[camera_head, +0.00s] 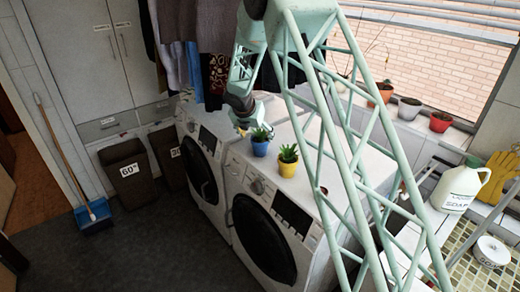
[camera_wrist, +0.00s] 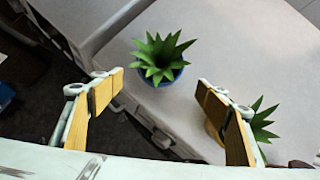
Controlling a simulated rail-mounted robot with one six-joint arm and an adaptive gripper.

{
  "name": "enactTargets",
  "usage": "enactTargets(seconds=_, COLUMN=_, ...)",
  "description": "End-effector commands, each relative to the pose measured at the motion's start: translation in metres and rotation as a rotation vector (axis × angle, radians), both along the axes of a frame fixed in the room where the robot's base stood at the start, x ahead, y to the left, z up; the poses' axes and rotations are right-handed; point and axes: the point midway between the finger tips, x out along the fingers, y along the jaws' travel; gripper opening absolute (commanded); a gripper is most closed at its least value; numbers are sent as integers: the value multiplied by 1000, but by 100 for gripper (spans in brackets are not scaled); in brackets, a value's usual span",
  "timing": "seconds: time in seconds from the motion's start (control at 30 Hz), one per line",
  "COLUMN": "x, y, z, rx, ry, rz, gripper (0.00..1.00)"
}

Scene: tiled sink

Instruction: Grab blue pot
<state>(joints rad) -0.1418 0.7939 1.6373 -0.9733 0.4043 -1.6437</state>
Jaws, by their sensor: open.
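The blue pot (camera_head: 260,148) holds a spiky green plant and stands upright on top of a white washing machine. In the wrist view the blue pot (camera_wrist: 178,75) shows mostly as a rim under the leaves, which hide much of it. It lies beyond the gap between my fingers, apart from both. My gripper (camera_wrist: 158,88) is open and empty, with yellow-padded fingers at left and right. In the head view my gripper (camera_head: 243,121) is small, just above and left of the blue pot's plant.
A yellow pot (camera_head: 287,168) with a similar plant stands close beside the blue pot; in the wrist view my right finger partly covers this yellow pot (camera_wrist: 213,131). Hanging clothes (camera_head: 212,45) are behind. A soap jug (camera_head: 458,188) stands far right. The machine top left of the pots is clear.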

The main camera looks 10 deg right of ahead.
Motion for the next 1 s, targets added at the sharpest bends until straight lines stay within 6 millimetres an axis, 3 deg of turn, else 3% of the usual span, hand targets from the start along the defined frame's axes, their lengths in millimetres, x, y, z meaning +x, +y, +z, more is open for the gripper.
enactTargets(seconds=0.6, x=27, y=-16, z=-49, rx=1, ry=1, rz=-2, gripper=68)
enactTargets(seconds=1.0, x=29, y=-17, z=-52, rx=0, ry=0, rz=-2, gripper=68)
